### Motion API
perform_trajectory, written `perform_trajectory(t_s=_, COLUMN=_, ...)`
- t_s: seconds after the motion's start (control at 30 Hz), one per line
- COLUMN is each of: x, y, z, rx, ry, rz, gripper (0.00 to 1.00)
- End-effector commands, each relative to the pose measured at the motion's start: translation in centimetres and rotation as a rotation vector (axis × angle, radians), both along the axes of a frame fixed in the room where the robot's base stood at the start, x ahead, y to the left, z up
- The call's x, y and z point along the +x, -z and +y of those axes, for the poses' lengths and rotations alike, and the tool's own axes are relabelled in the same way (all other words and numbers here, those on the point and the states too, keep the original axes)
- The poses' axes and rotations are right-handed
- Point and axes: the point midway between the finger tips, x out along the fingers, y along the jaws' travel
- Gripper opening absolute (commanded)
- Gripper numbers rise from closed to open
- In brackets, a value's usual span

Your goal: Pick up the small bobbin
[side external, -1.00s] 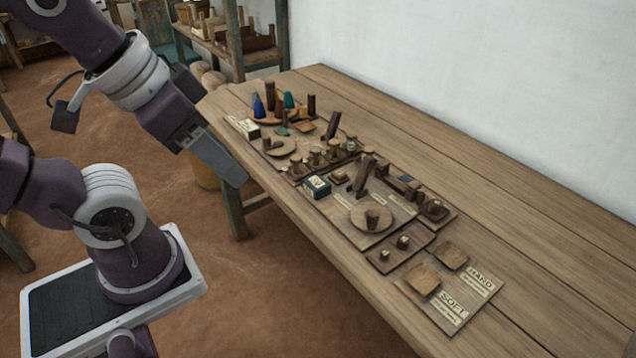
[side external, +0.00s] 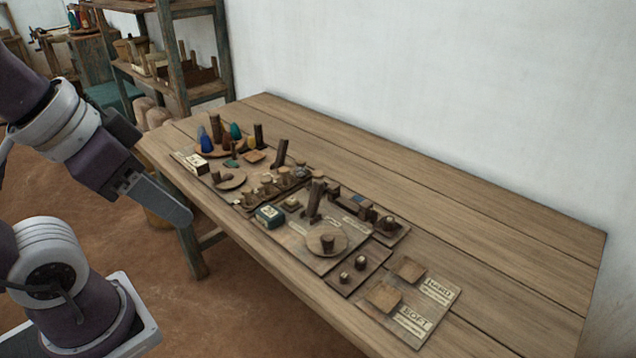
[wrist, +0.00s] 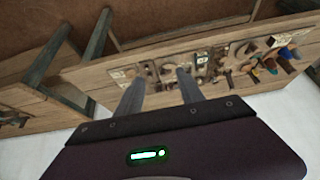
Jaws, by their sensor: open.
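Several small wooden spool-like pieces stand on the work table, and I cannot tell for sure which is the small bobbin. Two small pieces, a nearer one (side external: 345,278) and a farther one (side external: 361,262), stand on a small board. A larger peg (side external: 328,241) stands on a round wooden disc. Several short pieces (side external: 266,182) stand in a row farther left. My gripper (side external: 183,214) is off the near left edge of the table, apart from all the pieces. In the wrist view my gripper (wrist: 158,84) has its two fingers apart with nothing held between them.
The long wooden table (side external: 470,240) is clear along its wall side. HARD (side external: 438,289) and SOFT (side external: 414,317) cards lie at the right. A shelf (side external: 171,50) stands behind.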

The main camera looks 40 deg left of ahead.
Motion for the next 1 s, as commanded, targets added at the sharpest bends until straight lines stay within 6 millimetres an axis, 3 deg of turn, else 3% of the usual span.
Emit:
perform_trajectory(t_s=0.27, x=0.2, y=-0.1, z=0.1, rx=0.003, ry=-0.003, rz=-0.002, gripper=0.41)
perform_trajectory(t_s=0.33, x=2.2, y=-0.7, z=0.9, rx=0.027, ry=-0.026, rz=-0.023, gripper=0.41)
perform_trajectory(t_s=0.37, x=3.8, y=-1.2, z=1.6, rx=0.048, ry=-0.039, rz=-0.041, gripper=0.41)
perform_trajectory(t_s=0.43, x=9.4, y=-2.5, z=3.9, rx=0.109, ry=-0.08, rz=-0.105, gripper=0.41)
perform_trajectory(t_s=0.53, x=19.5, y=-3.7, z=8.0, rx=0.202, ry=-0.105, rz=-0.229, gripper=0.41)
perform_trajectory(t_s=0.6, x=26.2, y=-3.2, z=10.6, rx=0.24, ry=-0.09, rz=-0.313, gripper=0.41)
perform_trajectory(t_s=0.67, x=31.6, y=-1.8, z=12.6, rx=0.253, ry=-0.061, rz=-0.381, gripper=0.41)
perform_trajectory(t_s=0.7, x=34.8, y=-0.4, z=13.9, rx=0.25, ry=-0.035, rz=-0.422, gripper=0.41)
perform_trajectory(t_s=0.8, x=41.4, y=4.7, z=16.3, rx=0.203, ry=0.047, rz=-0.518, gripper=0.41)
perform_trajectory(t_s=0.9, x=45.1, y=10.8, z=17.7, rx=0.11, ry=0.131, rz=-0.594, gripper=0.41)
perform_trajectory(t_s=1.0, x=46.2, y=16.0, z=18.0, rx=0.01, ry=0.195, rz=-0.644, gripper=0.41)
